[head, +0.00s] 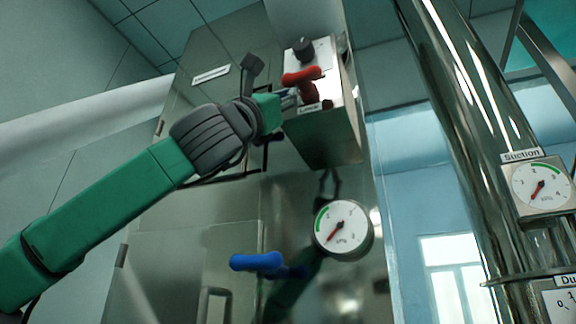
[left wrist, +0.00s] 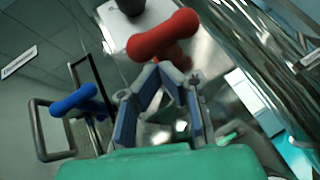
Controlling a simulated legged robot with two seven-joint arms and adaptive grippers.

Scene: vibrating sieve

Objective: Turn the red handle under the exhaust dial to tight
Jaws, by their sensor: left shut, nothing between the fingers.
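A red handle (head: 302,76) stands out from the white face of a metal box, with a black knob (head: 303,48) above it. In the left wrist view the red handle (left wrist: 163,36) is a thick bar lying slantwise on a red stem. My left gripper (head: 290,98) is shut and empty, just left of the handle's stem. In the left wrist view its fingertips (left wrist: 161,72) meet just below the bar; I cannot tell whether they touch it. No dial that I can read as exhaust shows. The small label below the handle is illegible. My right gripper is not in view.
A round gauge (head: 342,229) and a blue handle (head: 258,262) sit on the reflective metal panel below the box. A Suction gauge (head: 541,187) hangs by a steel pipe (head: 470,130).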

